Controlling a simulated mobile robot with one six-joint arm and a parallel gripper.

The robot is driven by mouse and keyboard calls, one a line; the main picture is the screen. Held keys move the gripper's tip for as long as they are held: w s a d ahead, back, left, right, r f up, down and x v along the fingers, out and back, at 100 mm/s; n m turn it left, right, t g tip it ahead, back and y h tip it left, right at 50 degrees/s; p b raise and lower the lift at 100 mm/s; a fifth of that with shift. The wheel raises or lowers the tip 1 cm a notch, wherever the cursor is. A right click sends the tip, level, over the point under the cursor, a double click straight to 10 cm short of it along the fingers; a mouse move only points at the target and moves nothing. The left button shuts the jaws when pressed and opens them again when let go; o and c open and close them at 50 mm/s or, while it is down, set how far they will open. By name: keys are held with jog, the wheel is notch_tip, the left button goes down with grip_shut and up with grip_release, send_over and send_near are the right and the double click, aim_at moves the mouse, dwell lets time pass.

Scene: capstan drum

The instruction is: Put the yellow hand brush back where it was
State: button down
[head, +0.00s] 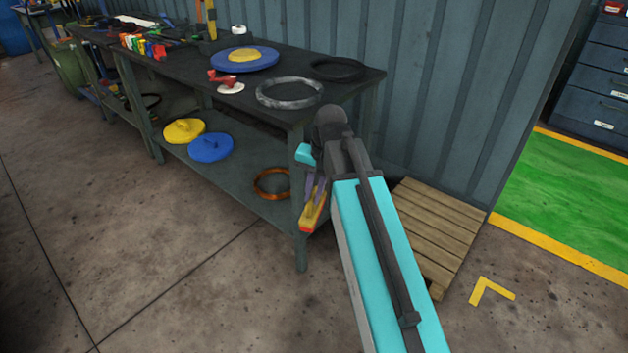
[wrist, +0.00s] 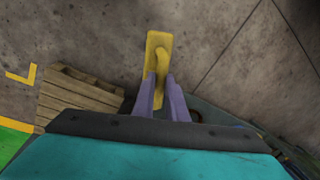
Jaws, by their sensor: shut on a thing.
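The yellow hand brush (wrist: 158,52) is held in my gripper (wrist: 165,85), whose purple fingers are shut on its curved handle in the wrist view. In the head view my gripper (head: 314,195) points down beside the right end of the dark workbench (head: 377,76), and the brush (head: 312,216) hangs below it with a reddish strip along its lower edge. The brush is off the floor and in front of the bench's end leg. My arm hides part of the bench's right end.
A wooden pallet (head: 436,222) lies right of the bench by the corrugated wall. On the bench top are a grey ring (head: 289,92), a black ring (head: 337,68) and a blue disc (head: 229,62). The lower shelf holds a copper ring (head: 270,184) and discs. Floor in front is clear.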

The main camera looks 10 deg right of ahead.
aim_at(313, 219)
jog(key=s+n+p, duration=0.2)
jog(key=p, duration=0.2)
jog(key=shift+r+n+p, duration=0.1)
jog(key=shift+n+p, duration=0.2)
jog(key=shift+n, duration=0.1)
jog(key=s+n+p, duration=0.1)
jog(key=p, duration=0.1)
jog(key=s+n+g+p, duration=0.1)
jog(key=p, duration=0.1)
jog(key=shift+s+f+n+p, duration=0.2)
jog(key=shift+f+n+p, duration=0.1)
jog(key=shift+n, duration=0.1)
jog(key=shift+s+f, duration=0.15)
jog(key=shift+f, duration=0.05)
jog(key=shift+a, duration=0.2)
